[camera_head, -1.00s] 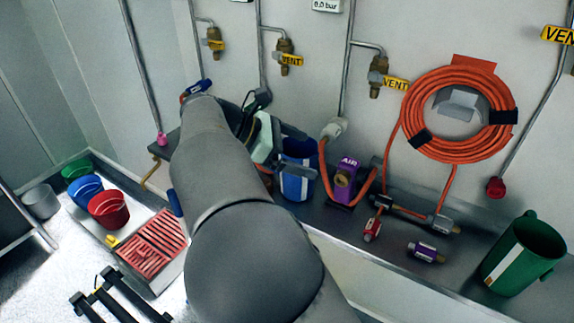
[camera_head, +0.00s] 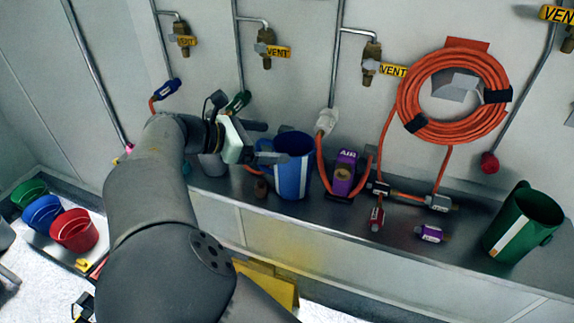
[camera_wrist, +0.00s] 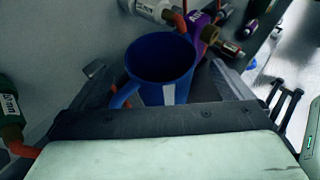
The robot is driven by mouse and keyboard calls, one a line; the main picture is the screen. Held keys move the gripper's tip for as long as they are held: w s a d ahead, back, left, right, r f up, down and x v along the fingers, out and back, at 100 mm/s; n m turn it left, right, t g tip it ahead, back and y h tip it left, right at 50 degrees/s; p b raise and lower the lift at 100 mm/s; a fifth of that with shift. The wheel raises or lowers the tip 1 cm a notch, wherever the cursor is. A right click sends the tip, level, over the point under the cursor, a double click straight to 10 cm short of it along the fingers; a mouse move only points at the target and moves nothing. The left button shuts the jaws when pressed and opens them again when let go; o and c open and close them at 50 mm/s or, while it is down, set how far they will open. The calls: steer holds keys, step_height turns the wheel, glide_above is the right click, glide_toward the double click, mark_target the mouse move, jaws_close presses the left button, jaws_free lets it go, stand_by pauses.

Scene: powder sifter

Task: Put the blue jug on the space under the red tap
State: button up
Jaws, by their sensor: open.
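The blue jug (camera_head: 291,174) has a white stripe and stands upright on the grey shelf (camera_head: 340,212). Its handle faces left, towards my gripper. My gripper (camera_head: 268,143) is open at the left of the jug, its fingers pointing right at the jug's upper part. In the wrist view, the jug (camera_wrist: 160,62) shows between the two spread fingers, with its handle towards the left finger; whether they touch it I cannot tell. The red tap (camera_head: 489,163) is a red end on a wall pipe at the right, above bare shelf.
A purple AIR fitting (camera_head: 344,175) with an orange hose stands close right of the blue jug. Small red (camera_head: 376,218) and purple (camera_head: 431,233) connectors lie farther right. A green jug (camera_head: 524,222) stands at the shelf's right. A coiled orange hose (camera_head: 405,92) hangs above.

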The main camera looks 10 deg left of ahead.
mark_target(289, 145)
steer(key=x, duration=0.6)
steer(key=shift+f+p, duration=0.3)
steer(key=shift+f, duration=0.15)
steer(key=c, duration=1.3)
steer(key=shift+r, duration=0.1)
